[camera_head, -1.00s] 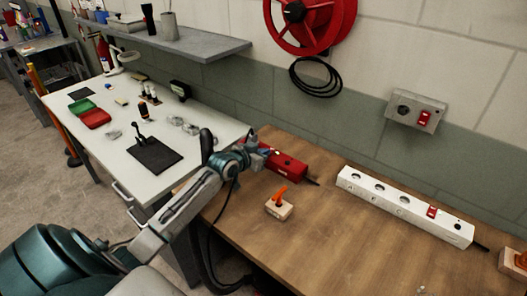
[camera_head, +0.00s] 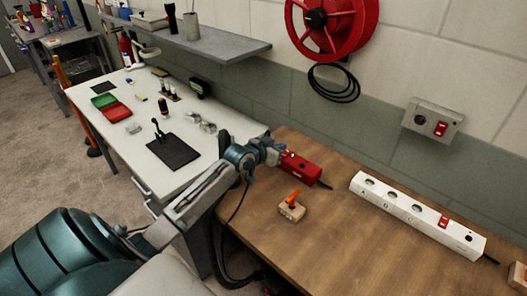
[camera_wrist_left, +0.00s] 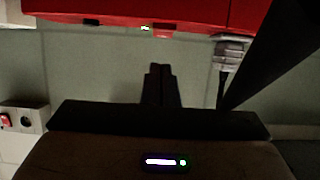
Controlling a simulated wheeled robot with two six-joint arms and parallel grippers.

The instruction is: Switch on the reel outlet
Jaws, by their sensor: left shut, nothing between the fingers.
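A grey wall outlet box (camera_head: 433,122) with a round socket and a red switch (camera_head: 441,128) is on the wall right of the red reel (camera_head: 332,22). Part of this box (camera_wrist_left: 24,120) shows at the left edge of the left wrist view. I cannot tell the switch's position. My left gripper (camera_head: 284,152) is at the left end of a red box (camera_head: 303,169) on the wooden bench. In the left wrist view its dark fingers (camera_wrist_left: 160,85) are together and empty, and a red body (camera_wrist_left: 150,10) fills the top. Whether they touch is unclear. My right gripper is out of view.
A white power strip (camera_head: 415,214) with a red switch lies on the wooden bench (camera_head: 340,245). A small block with an orange lever (camera_head: 291,210) stands in front of the red box. A black cable coil (camera_head: 334,84) hangs below the reel. The white table (camera_head: 120,130) is at left.

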